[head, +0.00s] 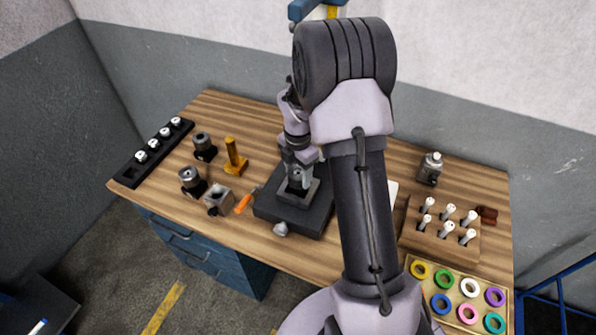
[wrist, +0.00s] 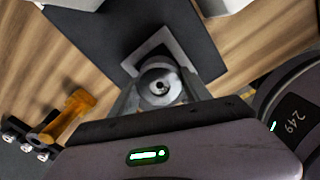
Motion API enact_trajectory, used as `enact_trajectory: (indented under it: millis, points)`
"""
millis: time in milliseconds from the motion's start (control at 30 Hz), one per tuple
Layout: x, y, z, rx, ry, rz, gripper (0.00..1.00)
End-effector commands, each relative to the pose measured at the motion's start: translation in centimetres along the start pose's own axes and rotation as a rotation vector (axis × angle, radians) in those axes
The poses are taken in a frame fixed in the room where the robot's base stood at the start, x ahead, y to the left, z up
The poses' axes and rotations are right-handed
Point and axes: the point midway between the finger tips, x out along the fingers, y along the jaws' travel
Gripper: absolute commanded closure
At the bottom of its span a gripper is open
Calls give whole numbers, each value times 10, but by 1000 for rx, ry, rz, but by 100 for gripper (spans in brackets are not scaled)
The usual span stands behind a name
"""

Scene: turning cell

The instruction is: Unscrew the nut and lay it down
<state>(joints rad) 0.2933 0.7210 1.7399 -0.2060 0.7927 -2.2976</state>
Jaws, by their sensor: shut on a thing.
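My gripper (head: 298,184) is over the dark block (head: 268,207) in the middle of the bench. In the wrist view, my gripper's fingers (wrist: 160,92) are shut on a round grey metal piece with a hole in its middle, which looks like the nut (wrist: 159,78). It sits in front of a light square frame (wrist: 141,54) on the dark block. In the head view the nut is hidden by the gripper. I cannot tell whether it is still on a thread.
An orange-handled tool (head: 244,203) lies left of the block. A yellow post (head: 235,157) and dark holders (head: 204,147) stand further left, beside a black rack (head: 151,153). Right are a wooden peg block (head: 437,243) and a tray of coloured rings (head: 455,292).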

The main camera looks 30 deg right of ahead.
Motion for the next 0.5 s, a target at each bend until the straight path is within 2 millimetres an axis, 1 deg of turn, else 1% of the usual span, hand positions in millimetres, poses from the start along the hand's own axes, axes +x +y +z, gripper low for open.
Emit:
enact_trajectory:
  millis: [100,367,500]
  points:
    - [-6,1,0,-167,-1,1,91]
    - [-7,1,0,-681,-2,1,91]
    - [-7,2,1,-698,-2,2,91]
